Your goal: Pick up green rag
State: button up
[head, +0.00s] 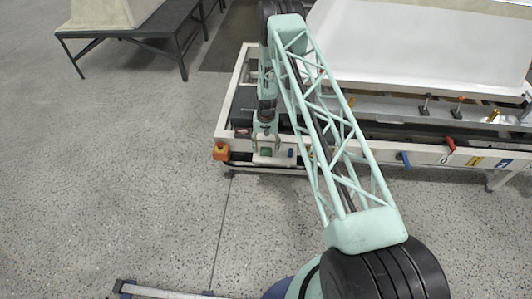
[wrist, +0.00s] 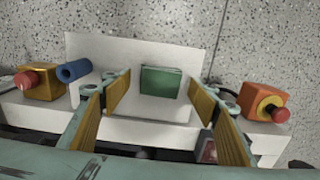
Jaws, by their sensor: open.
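The green rag (wrist: 161,82) is a small, dark green, folded-looking block on a white plate (wrist: 105,50) in the wrist view. My gripper (wrist: 160,97) is open, with one tan-padded finger on each side of the rag in the picture and gaps between. I cannot tell the height left between fingertips and rag. In the head view my gripper (head: 266,140) points down over the near left end of the white frame (head: 238,95); the rag is too small there to make out surely.
A large white tub shell (head: 425,50) rests on the frame. A dark table (head: 125,45) stands back left. The speckled floor at left is clear.

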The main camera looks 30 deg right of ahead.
aim_at(267, 150)
jog(key=shift+c, duration=0.9)
jog(key=c, duration=0.8)
jog(key=shift+r, duration=0.2)
jog(key=shift+w+r, duration=0.1)
jog(key=shift+r, duration=0.75)
jog(key=shift+s+d+r+p, duration=0.15)
jog(key=shift+r+p, duration=0.3)
jog(key=shift+r, duration=0.45)
jog(key=s+d, duration=0.2)
jog(key=s, duration=0.2)
jog(key=s+d+p, duration=0.1)
jog(key=s+d, duration=0.2)
jog(key=s, duration=0.2)
jog(key=s+d+r, duration=0.1)
jog(key=s+d, duration=0.1)
jog(key=s, duration=0.2)
jog(key=shift+s+d+p, duration=0.35)
jog(key=shift+o, duration=0.5)
jog(key=shift+r, duration=0.1)
